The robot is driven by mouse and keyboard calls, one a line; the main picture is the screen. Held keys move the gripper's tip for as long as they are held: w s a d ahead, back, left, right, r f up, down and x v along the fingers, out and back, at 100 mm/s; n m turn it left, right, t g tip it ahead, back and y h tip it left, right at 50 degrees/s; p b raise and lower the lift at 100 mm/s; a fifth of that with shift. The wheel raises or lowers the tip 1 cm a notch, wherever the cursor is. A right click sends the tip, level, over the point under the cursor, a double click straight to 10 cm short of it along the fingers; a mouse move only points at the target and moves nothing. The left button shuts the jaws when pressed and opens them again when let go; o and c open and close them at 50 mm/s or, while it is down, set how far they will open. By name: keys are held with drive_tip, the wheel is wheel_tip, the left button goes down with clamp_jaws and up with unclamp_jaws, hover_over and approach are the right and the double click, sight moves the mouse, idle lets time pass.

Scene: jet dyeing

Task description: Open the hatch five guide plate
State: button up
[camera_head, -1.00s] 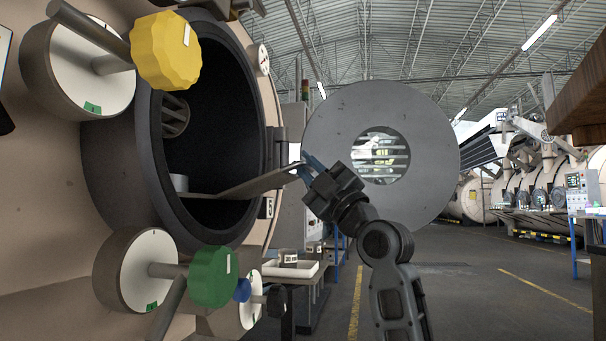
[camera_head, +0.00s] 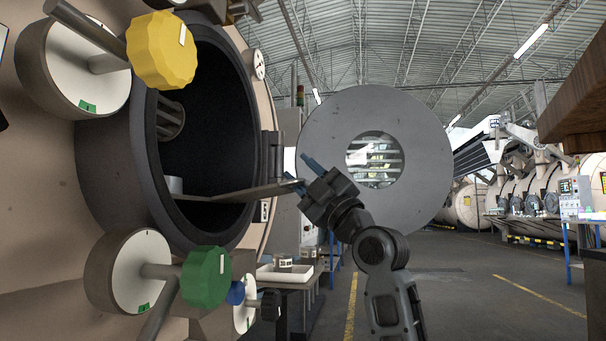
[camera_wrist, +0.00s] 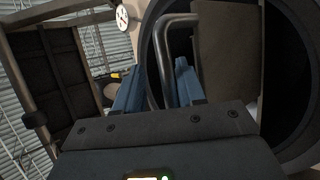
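The guide plate (camera_head: 240,192) is a flat metal plate reaching out of the round dark hatch opening (camera_head: 215,125) at the left. In the wrist view the plate (camera_wrist: 229,60) stands at the right, with a bent metal bar handle (camera_wrist: 163,50) beside it. My gripper (camera_head: 301,173) is at the plate's outer end. Its two blue fingers are spread apart. In the wrist view the bar runs down between the fingers (camera_wrist: 158,85), nearer the right one. Whether a finger touches the bar cannot be told. The bar's lower end is hidden behind the gripper body.
The round hatch door (camera_head: 325,135) with a central window stands swung open behind my gripper. A yellow knob (camera_head: 160,55) and a green knob (camera_head: 205,278) stick out at the left. A white tray (camera_head: 284,272) is below. Open floor lies to the right.

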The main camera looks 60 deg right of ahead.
drive_tip(key=v, duration=0.8)
drive_tip(key=shift+s, duration=0.1)
drive_tip(key=s+a+f+b, duration=0.2)
drive_tip(key=s+f+b, duration=0.1)
drive_tip(key=f, duration=0.5)
drive_tip(key=shift+a+b, duration=0.15)
drive_tip(key=shift+b, duration=0.3)
idle(0.6)
drive_tip(key=shift+s+r, duration=0.1)
